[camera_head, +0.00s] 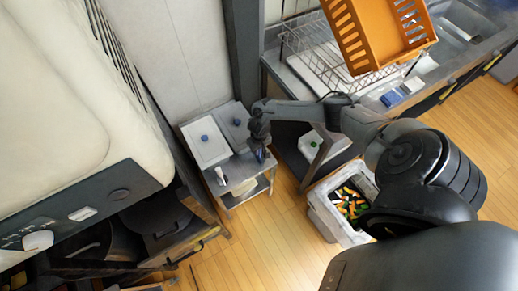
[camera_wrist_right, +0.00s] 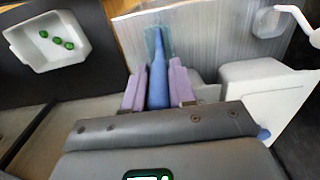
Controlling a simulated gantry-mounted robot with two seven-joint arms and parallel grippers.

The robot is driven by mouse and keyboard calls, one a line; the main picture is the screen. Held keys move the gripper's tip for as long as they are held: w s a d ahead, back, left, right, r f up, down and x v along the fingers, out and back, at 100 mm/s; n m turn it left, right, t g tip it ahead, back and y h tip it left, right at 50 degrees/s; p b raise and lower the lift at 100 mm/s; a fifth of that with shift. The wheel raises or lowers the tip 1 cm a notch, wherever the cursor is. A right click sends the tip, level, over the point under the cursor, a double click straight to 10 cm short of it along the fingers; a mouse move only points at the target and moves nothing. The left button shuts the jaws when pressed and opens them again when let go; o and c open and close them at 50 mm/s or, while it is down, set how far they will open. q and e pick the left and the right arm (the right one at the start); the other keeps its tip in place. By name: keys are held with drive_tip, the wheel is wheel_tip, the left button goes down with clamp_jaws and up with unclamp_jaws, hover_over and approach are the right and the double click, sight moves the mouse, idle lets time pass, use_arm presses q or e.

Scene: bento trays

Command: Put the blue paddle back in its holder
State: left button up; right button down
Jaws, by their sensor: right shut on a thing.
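My right gripper (camera_head: 259,143) is above the right side of the small metal side table. In the wrist view its two mauve fingers (camera_wrist_right: 157,92) are shut on the blue paddle (camera_wrist_right: 158,70), one on each side of the handle. The paddle points away from the gripper over the metal top, and a see-through teal part surrounds its far end. In the head view the paddle (camera_head: 261,155) is a small dark blue shape below the gripper. A small white piece (camera_head: 220,176) stands at the table's front left; I cannot tell if it is the holder. My left gripper is not in view.
A white bin (camera_head: 324,216) of colourful pieces is on the floor. An orange crate (camera_head: 378,30) sits on the rack. A white bowl (camera_wrist_right: 50,42) holds green pieces.

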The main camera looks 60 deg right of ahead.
drive_tip(key=shift+c, duration=1.4)
unclamp_jaws()
drive_tip(key=shift+r+p, duration=0.7)
drive_tip(key=shift+p, duration=0.15)
wheel_tip(320, 180, up, 5)
drive_tip(key=p, duration=0.6)
drive_tip(key=shift+r, duration=0.15)
wheel_tip(320, 180, up, 3)
drive_tip(key=p, duration=0.3)
drive_tip(key=shift+r+p, duration=0.15)
drive_tip(key=shift+p, duration=0.2)
